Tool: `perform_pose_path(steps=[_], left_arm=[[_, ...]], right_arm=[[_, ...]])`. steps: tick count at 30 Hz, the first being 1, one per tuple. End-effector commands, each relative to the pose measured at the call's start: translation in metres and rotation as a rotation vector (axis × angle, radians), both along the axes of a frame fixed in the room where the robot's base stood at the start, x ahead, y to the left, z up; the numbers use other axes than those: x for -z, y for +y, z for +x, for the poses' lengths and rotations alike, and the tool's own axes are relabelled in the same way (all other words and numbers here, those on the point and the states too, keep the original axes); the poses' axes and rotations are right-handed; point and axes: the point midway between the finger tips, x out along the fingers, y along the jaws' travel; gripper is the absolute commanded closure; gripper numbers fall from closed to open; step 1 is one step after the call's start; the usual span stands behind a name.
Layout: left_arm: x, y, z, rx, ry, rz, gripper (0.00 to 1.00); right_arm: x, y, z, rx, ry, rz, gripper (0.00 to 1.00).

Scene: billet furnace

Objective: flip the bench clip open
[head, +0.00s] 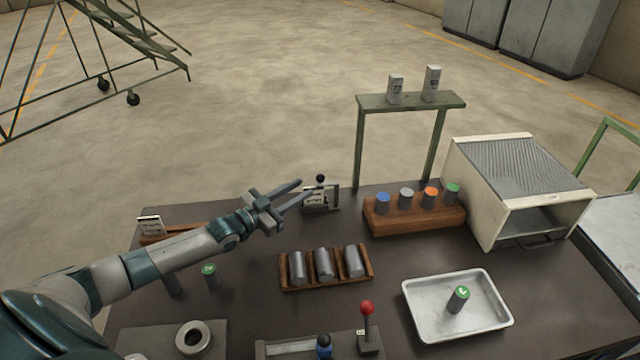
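The bench clip (333,198) stands at the back edge of the dark bench, left of the green stand. It is a small grey metal piece with a black ball knob (320,178) on top and a white printed card at its face. My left gripper (305,190) reaches in from the left, its two fingers apart and pointing at the clip. Its fingertips overlap the clip's left side in the picture; I cannot tell whether they touch it. Nothing shows between the fingers. My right gripper is out of view.
A wooden rack (415,215) with several colour-topped billets stands right of the clip. A rack of three grey cylinders (324,265) lies in front. A metal tray (413,318) holds a green-topped billet. A red-knobbed lever (367,325) stands at the front; a furnace box (467,190) stands right.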

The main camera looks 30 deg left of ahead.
Motion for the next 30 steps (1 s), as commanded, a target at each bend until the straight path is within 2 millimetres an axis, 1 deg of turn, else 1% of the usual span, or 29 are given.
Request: perform_pose_path(steps=[1, 9, 15, 21, 30], left_arm=[[0.003, -0.003, 0.008, -0.001, -0.002, -0.001, 0.71], [0.003, -0.015, 0.045, 0.000, -0.003, -0.001, 0.71], [0.003, -0.023, 0.066, -0.001, -0.002, -0.002, 0.71], [0.001, -0.027, 0.078, -0.001, 0.000, -0.001, 0.71], [0.000, -0.028, 0.080, -0.001, 0.000, -0.001, 0.71]], right_arm=[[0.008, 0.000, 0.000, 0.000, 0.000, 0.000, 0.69], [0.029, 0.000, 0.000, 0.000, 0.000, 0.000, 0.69], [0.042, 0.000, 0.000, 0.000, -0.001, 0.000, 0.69], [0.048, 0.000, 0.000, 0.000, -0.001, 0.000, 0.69], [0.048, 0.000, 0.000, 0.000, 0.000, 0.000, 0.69]])
